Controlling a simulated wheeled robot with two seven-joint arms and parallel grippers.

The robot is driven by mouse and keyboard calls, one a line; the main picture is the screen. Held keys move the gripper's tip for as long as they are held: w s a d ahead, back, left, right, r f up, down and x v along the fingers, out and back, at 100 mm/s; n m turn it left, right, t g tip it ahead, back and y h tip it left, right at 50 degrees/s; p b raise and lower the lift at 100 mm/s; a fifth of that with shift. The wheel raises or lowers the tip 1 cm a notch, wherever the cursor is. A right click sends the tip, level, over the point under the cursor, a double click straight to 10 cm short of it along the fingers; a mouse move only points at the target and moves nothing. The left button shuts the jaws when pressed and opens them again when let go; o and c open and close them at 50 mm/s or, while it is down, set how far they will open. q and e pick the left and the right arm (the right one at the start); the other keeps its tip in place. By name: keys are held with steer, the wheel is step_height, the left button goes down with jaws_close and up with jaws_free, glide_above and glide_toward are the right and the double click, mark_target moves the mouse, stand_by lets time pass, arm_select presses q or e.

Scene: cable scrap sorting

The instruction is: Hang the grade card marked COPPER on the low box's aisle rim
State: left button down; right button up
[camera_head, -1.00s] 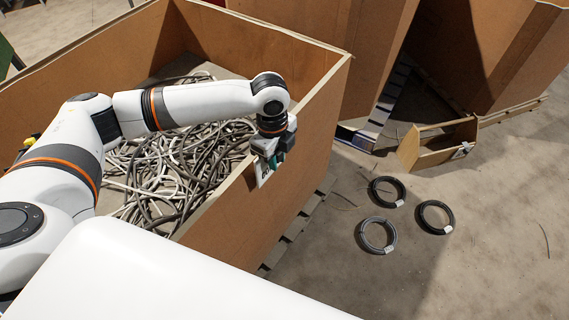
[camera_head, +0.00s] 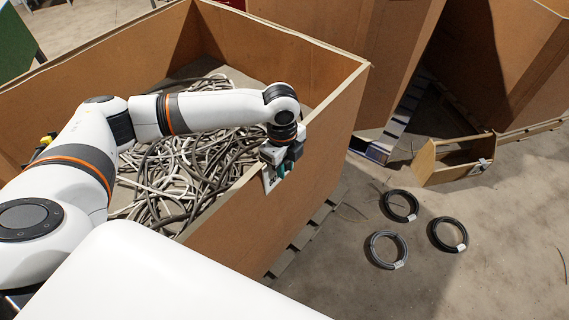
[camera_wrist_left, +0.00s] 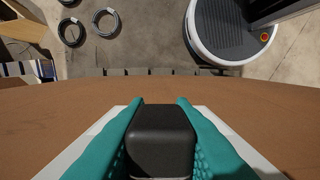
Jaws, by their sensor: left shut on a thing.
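The low box (camera_head: 315,190) is a large brown open bin with tangled cable (camera_head: 190,165) inside. My left gripper (camera_head: 273,168) is at the upper edge of its near right wall. Its teal fingers are shut on the black grip of the white grade card (camera_head: 269,182). The card has dark marks too small to read and hangs close to the rim; I cannot tell whether it touches. In the left wrist view, the teal fingers hold the black grip (camera_wrist_left: 160,140), with white card edges (camera_wrist_left: 85,150) on both sides and the brown box wall (camera_wrist_left: 40,110) beyond. My right gripper is out of view.
Several cable coils, one being a grey coil (camera_head: 386,250), lie on the floor right of the box. A small wooden tray (camera_head: 455,172) stands farther back. Other tall brown boxes (camera_head: 340,50) stand behind.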

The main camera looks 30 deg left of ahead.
arm_select(q)
steer(key=c, duration=1.2)
jaws_free()
steer(key=shift+o, duration=0.2)
